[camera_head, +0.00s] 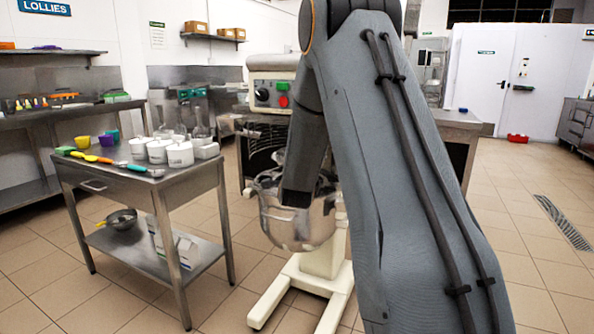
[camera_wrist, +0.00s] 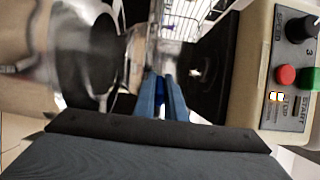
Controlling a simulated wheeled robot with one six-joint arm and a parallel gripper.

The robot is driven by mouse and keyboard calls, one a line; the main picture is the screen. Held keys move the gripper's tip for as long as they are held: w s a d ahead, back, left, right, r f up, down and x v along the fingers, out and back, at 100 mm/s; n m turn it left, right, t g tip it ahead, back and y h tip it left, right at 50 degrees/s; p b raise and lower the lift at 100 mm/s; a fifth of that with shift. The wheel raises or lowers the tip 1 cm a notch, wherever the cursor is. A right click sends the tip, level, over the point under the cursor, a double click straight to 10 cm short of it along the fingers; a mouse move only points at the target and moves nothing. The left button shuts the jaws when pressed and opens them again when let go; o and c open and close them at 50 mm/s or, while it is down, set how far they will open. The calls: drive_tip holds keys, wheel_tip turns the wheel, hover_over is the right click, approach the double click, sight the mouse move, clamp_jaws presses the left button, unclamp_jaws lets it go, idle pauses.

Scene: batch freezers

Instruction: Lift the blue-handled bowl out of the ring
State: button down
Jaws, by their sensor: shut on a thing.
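The steel bowl (camera_head: 298,230) is at the planetary mixer in the middle of the head view, partly hidden behind my arm. It looks seated at the height of the mixer's cradle, but I cannot tell whether it is clear of the ring. In the wrist view, a shiny curved steel surface, seemingly the bowl (camera_wrist: 85,55), fills the upper left. My gripper (camera_wrist: 165,98) shows there as two blue-grey fingers shut on a deeper blue piece, seemingly the bowl's blue handle (camera_wrist: 160,88). In the head view my gripper is hidden behind my arm.
The mixer head (camera_head: 272,90) with red and green buttons stands above the bowl; its control panel (camera_wrist: 290,85) is close at right in the wrist view. A wire guard (camera_wrist: 190,18) shows behind the fingers. A steel table (camera_head: 115,172) with white pots stands left.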

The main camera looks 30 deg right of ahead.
drive_tip(key=shift+r, duration=0.15)
drive_tip(key=shift+w+a+p, duration=0.1)
drive_tip(key=shift+a+p, duration=0.1)
drive_tip(key=shift+p, duration=0.1)
drive_tip(key=s+a+h+p, duration=0.1)
drive_tip(key=s+a+p, duration=0.3)
drive_tip(key=s+a, duration=0.3)
drive_tip(key=s+a+m+g+h+p, duration=0.1)
drive_tip(key=s+a+p, duration=0.3)
drive_tip(key=a, duration=0.9)
drive_tip(key=s+a+m+g+h+p, duration=0.1)
drive_tip(key=s+a+p, duration=0.3)
drive_tip(key=s+a, duration=0.5)
drive_tip(key=shift+s+a+p, duration=0.35)
drive_tip(key=shift+a, duration=0.3)
idle(1.7)
